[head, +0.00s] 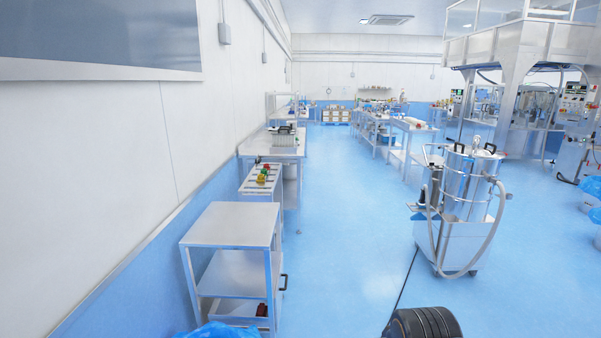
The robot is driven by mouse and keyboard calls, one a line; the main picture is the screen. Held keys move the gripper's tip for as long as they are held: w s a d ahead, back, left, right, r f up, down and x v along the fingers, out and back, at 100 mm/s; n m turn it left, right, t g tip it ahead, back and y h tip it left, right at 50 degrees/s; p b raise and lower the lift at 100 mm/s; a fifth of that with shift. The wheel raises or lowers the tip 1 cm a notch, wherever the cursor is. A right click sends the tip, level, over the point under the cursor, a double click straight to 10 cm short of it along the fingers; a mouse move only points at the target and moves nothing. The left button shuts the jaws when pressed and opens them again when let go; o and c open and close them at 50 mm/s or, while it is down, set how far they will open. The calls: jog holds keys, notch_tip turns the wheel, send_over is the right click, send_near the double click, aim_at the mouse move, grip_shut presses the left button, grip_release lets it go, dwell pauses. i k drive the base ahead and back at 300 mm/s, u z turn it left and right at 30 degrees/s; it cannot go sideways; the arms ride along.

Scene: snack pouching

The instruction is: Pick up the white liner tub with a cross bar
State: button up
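I cannot make out a white tub with a cross bar for certain. At the right edge, a pale tub with a blue liner (589,188) stands on the floor, cut off by the frame. Another blue liner (596,214) shows just below it, also cut off. No cross bar is visible on either. My gripper is not in view.
A steel shelf cart (232,226) stands near the left wall, with a blue bag (210,330) at the bottom edge. A steel vacuum unit with a hose (466,195) stands right of centre. Benches line the wall behind. The blue floor (345,225) between is clear.

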aim_at(288, 170)
jog(key=z, duration=0.25)
jog(key=i, duration=10.4)
jog(key=u, duration=3.9)
